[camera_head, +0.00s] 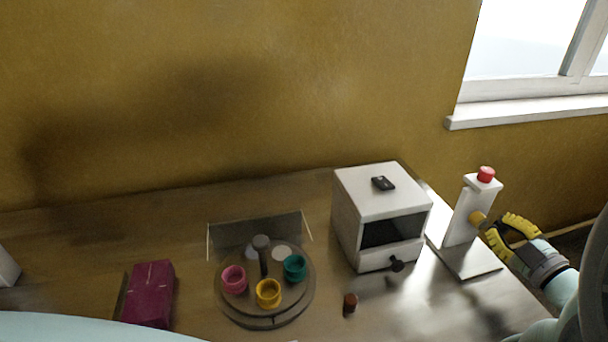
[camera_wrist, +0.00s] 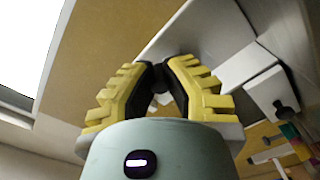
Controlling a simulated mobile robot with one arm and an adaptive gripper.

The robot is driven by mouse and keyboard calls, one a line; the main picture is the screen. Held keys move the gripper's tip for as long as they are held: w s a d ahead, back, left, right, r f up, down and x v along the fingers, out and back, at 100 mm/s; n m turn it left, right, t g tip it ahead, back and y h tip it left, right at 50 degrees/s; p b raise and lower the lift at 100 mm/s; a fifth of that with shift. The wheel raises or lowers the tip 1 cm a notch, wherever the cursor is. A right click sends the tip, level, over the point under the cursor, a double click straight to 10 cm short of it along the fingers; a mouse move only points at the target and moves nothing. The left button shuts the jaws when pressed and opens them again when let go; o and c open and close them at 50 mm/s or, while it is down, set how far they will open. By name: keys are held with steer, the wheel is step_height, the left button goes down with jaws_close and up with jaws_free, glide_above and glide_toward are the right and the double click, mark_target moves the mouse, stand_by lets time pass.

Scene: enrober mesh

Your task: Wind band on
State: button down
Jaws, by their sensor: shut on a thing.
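A white upright stand (camera_head: 460,219) with a red cap (camera_head: 486,174) on top stands on a flat plate at the right of the table. A small gold knob (camera_head: 478,217) sticks out of its right side. My gripper (camera_head: 494,229) reaches in from the right, at this knob. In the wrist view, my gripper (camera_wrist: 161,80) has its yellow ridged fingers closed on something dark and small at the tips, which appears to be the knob. The fingers hide most of it. A white box (camera_head: 370,212) with a dark front opening and a black crank (camera_head: 397,264) stands left of the stand. No band can be made out.
A round tray (camera_head: 225,300) holds pink (camera_head: 234,279), yellow (camera_head: 268,292) and teal (camera_head: 294,267) cups. A small brown cylinder (camera_head: 350,303) stands before the box. A maroon block (camera_head: 150,293) lies left. A black item (camera_head: 383,183) lies on the box. The back left table is clear.

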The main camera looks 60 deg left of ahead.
steer(key=shift+a+m, duration=0.15)
steer(key=shift+m, duration=0.35)
steer(key=shift+f, duration=0.1)
steer(key=c, duration=0.9)
jaws_free()
steer(key=shift+c, duration=0.2)
steer(key=v, duration=1.2)
